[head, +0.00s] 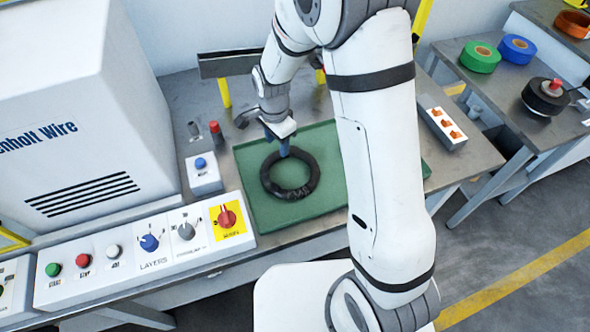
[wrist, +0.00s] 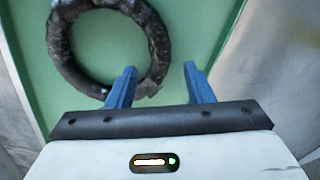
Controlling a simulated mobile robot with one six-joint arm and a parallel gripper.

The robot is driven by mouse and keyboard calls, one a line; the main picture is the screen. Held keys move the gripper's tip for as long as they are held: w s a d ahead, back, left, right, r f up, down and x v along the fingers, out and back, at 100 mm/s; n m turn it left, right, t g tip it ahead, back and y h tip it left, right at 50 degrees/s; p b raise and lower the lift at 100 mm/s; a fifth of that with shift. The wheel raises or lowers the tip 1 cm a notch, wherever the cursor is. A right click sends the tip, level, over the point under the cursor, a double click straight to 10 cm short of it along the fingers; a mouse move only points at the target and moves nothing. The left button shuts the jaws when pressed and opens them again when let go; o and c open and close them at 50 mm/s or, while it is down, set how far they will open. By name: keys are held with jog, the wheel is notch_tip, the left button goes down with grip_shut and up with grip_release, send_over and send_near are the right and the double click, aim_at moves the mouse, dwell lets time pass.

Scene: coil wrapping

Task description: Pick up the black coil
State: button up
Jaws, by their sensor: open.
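The black coil (head: 268,184) is a wrapped ring lying flat on a green mat (head: 315,141) on the workbench. In the wrist view the coil (wrist: 61,50) fills the upper left, with the green surface showing through its hole. My gripper (head: 284,152) has blue fingers and reaches down at the coil's far upper edge in the head view. In the wrist view my gripper (wrist: 158,72) is open, its fingers apart. The left finger is beside the coil's lower right edge, close to or over it. I cannot tell whether they touch.
A control panel (head: 130,262) with knobs and buttons runs along the front left, beside a white machine (head: 75,110). A small blue-button box (head: 203,172) stands left of the mat. A switch box (head: 442,122) is at right. Tape rolls (head: 480,56) sit on another table.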

aim_at(274, 154)
jog(key=f, duration=0.2)
jog(key=a+f, duration=0.1)
jog(key=f, duration=0.1)
jog(key=shift+f, duration=0.2)
grip_shut()
dwell(0.3)
